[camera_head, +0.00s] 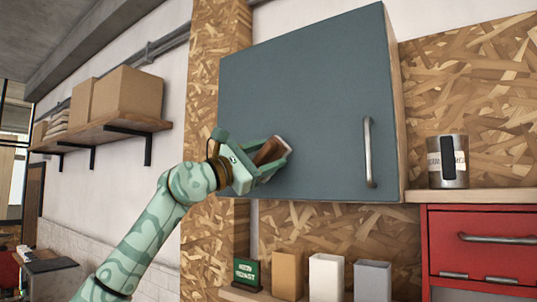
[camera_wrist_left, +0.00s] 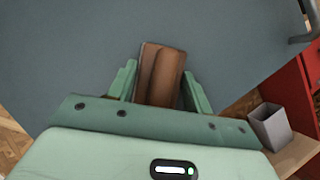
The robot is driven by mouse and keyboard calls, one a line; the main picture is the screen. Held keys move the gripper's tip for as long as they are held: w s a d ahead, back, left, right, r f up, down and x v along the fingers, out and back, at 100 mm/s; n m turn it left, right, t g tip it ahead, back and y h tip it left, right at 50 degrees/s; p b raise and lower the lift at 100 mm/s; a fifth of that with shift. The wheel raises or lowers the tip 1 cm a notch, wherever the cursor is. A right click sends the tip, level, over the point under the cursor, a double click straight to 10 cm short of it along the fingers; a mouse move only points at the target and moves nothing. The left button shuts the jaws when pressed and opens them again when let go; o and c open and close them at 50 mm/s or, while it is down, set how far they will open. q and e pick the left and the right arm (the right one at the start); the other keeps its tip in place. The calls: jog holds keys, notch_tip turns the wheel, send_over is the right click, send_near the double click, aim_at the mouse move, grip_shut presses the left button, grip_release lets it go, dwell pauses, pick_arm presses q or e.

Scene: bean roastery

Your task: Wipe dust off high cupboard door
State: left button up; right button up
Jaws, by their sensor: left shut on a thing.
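The high cupboard door (camera_head: 310,90) is flat and blue-grey, and it is shut. A metal bar handle (camera_head: 368,152) is upright near its right edge. My left gripper (camera_head: 270,160) is in front of the door's lower left part. It is shut on a brown block (camera_head: 281,145) with a pale end. In the left wrist view the brown block (camera_wrist_left: 163,72) sits between the two green fingers, its far end towards the door (camera_wrist_left: 80,50). I cannot tell whether it touches the door. I make out no clear dust. My right gripper is not in view.
Below the cupboard, tan, white and grey containers (camera_head: 326,277) stand beside a small green sign (camera_head: 247,273). A metal tin (camera_head: 448,162) stands right of the cupboard above a red drawer unit (camera_head: 480,240). A wall shelf (camera_head: 105,133) with boxes is at left.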

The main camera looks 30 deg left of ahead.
pick_arm(q)
jog(key=shift+d, duration=0.1)
jog(key=shift+s+f+b, duration=0.15)
jog(key=shift+s+b, duration=0.1)
jog(key=shift+b, duration=0.05)
jog(key=s+b, duration=0.1)
jog(key=s, duration=0.2)
jog(key=s+b, duration=0.1)
jog(key=s, duration=0.1)
jog(key=shift+a+b, duration=0.25)
jog(key=shift+b, duration=0.1)
jog(key=shift+s, duration=0.2)
jog(key=s+b, duration=0.1)
jog(key=s, duration=0.2)
jog(key=shift+a, duration=0.1)
